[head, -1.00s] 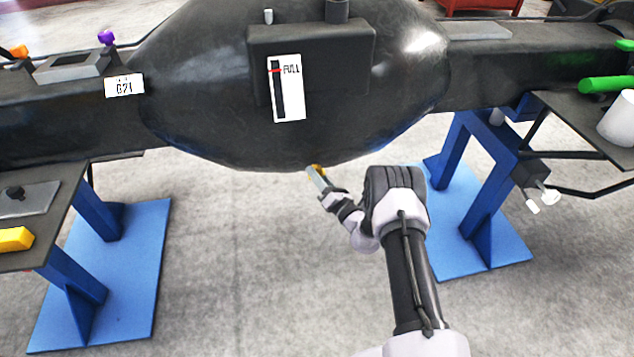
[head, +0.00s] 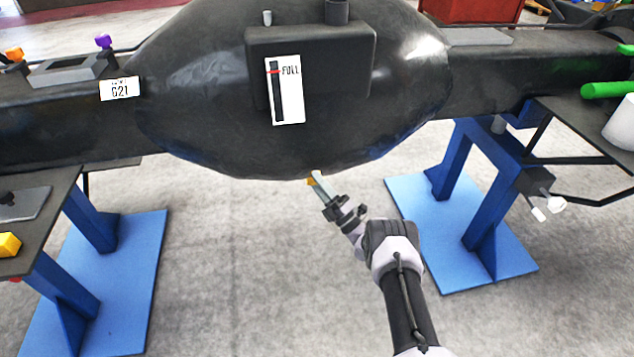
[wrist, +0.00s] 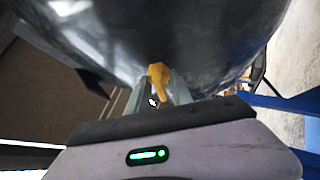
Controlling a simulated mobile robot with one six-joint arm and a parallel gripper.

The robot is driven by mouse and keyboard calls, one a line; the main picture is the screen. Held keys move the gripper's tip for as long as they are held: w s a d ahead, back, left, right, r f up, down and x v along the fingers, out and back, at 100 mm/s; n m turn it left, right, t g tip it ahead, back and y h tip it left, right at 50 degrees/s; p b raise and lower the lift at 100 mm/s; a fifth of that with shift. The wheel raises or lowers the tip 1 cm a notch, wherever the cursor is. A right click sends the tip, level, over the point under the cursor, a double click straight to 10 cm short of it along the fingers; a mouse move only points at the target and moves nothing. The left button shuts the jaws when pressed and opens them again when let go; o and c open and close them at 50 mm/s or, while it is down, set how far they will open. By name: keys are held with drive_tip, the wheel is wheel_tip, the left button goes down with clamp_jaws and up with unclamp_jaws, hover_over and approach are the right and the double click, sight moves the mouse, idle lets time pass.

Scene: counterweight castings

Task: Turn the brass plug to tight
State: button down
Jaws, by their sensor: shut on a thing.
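The brass plug (wrist: 158,77) is a yellow piece at the underside of the large dark casting (head: 220,130). In the head view only a small bit of the plug (head: 311,181) shows beside my fingertips. My gripper (head: 318,180) reaches up from below right to the casting's lowest edge. In the wrist view my gripper (wrist: 160,90) has a finger on each side of the plug and is shut on it. How far the plug is screwed in cannot be told. A gauge (head: 285,90) marked FULL, with a red line near its top, is on the casting's front.
Blue stands (head: 487,220) hold the casting's beam on both sides. A dark side table (head: 45,215) is at the left, with a yellow block (head: 9,245). Another shelf (head: 575,125) at the right holds a white cylinder (head: 621,128). The floor beneath the casting is clear.

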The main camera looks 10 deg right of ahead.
drive_tip(key=m+t, duration=0.1)
drive_tip(key=m, duration=0.1)
drive_tip(key=m+t, duration=0.1)
drive_tip(key=m, duration=0.2)
drive_tip(key=shift+m+t+y, duration=0.3)
drive_tip(key=shift+t+y, duration=0.1)
drive_tip(key=shift+m, duration=0.3)
